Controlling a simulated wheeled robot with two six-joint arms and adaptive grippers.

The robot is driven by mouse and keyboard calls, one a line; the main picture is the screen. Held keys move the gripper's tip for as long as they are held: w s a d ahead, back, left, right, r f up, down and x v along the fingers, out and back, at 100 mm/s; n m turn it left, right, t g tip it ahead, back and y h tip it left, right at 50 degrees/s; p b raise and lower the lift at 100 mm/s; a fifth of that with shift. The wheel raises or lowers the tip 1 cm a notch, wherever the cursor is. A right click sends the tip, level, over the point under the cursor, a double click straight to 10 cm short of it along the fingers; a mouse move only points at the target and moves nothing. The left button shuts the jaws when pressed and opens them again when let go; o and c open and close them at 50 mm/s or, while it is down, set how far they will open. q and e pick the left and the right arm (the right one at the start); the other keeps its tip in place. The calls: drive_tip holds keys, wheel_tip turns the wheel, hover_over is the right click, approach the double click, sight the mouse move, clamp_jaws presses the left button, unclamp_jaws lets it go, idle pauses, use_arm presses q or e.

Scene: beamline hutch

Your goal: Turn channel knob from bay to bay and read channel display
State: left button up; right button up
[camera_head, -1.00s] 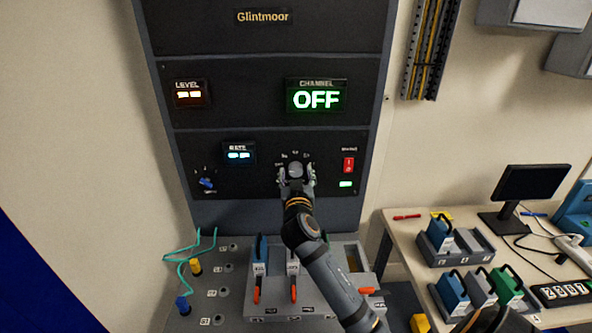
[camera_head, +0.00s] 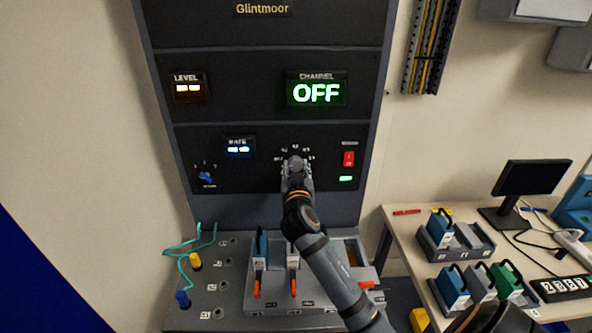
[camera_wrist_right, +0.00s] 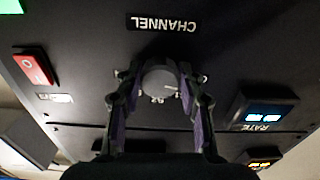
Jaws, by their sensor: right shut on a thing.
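The channel knob (camera_wrist_right: 158,80) is a round grey knob on the black panel, under the CHANNEL label (camera_wrist_right: 162,23) in the right wrist view. My right gripper (camera_head: 297,165) is at the knob and shut on it, with one finger on each side; the wrist view shows both fingers. In the head view the gripper hides most of the knob and part of its scale marks. The channel display (camera_head: 317,93) reads OFF in bright whitish-green characters. My left gripper is not in view.
A red switch (camera_head: 348,159) is close right of the knob. A RATE display (camera_head: 238,149) and a blue knob (camera_head: 205,178) are to the left. Below stands a grey console (camera_head: 210,270) with plugs and orange-handled levers; a desk with a monitor (camera_head: 532,187) is at right.

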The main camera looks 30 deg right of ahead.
drive_tip(key=m+b, duration=0.4)
drive_tip(key=b, duration=0.1)
drive_tip(key=shift+f, duration=0.2)
drive_tip(key=shift+a+r+m+b, duration=0.1)
drive_tip(key=shift+r+m+b, duration=0.05)
drive_tip(key=shift+m+b, duration=0.75)
drive_tip(key=shift+r+m+b, duration=0.1)
drive_tip(key=shift+m+b, duration=0.7)
drive_tip(key=shift+b, duration=0.15)
drive_tip(key=o, duration=1.2)
drive_tip(key=shift+w, duration=0.1)
drive_tip(key=v, duration=0.7)
drive_tip(key=shift+a, duration=0.15)
